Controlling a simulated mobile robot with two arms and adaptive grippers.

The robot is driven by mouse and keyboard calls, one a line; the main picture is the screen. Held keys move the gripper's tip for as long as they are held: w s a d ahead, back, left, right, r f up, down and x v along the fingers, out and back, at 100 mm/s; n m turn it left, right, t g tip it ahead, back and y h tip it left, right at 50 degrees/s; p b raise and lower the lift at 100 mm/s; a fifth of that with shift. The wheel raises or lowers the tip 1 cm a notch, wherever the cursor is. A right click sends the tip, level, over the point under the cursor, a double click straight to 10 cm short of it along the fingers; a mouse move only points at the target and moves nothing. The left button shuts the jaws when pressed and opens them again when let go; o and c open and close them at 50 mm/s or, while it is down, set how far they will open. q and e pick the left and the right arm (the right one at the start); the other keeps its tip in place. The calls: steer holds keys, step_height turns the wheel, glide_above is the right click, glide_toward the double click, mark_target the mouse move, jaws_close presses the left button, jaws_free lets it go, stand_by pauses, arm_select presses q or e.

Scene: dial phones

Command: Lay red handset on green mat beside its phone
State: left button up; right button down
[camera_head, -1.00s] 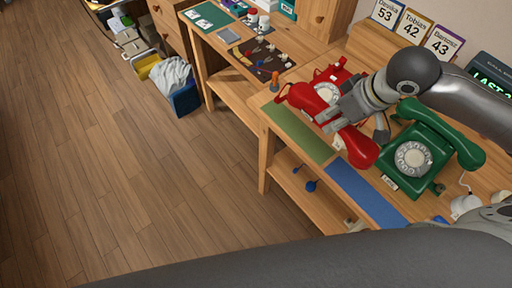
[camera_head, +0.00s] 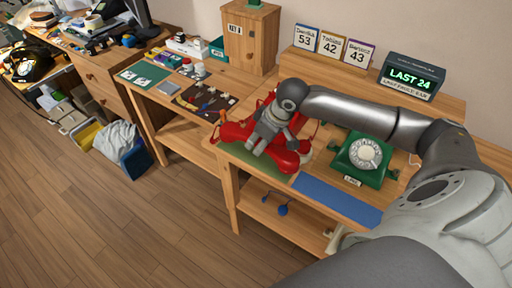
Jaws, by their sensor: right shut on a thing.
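My right gripper (camera_head: 262,143) comes in from the right and is shut on the red handset (camera_head: 284,159). The handset lies across the fingers, over the far part of the green mat (camera_head: 262,169); I cannot tell whether it touches the mat. The red phone (camera_head: 268,104) stands just behind, mostly hidden by my gripper and arm. My left gripper is not in view.
A blue mat (camera_head: 338,198) lies to the right of the green mat. A lit display box (camera_head: 410,77) and number cards (camera_head: 331,43) stand at the back.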

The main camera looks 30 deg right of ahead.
steer(key=w+f, duration=0.2)
steer(key=f, duration=0.1)
steer(key=shift+w+d+f, duration=0.1)
steer(key=shift+w+d, duration=0.2)
steer(key=shift+d, duration=0.1)
steer(key=shift+f+p, duration=0.3)
steer(key=shift+f, duration=1.1)
steer(key=c, duration=1.1)
jaws_free()
steer(key=shift+s+f, duration=0.1)
steer(key=shift+f, duration=0.05)
steer(key=v, duration=1.2)
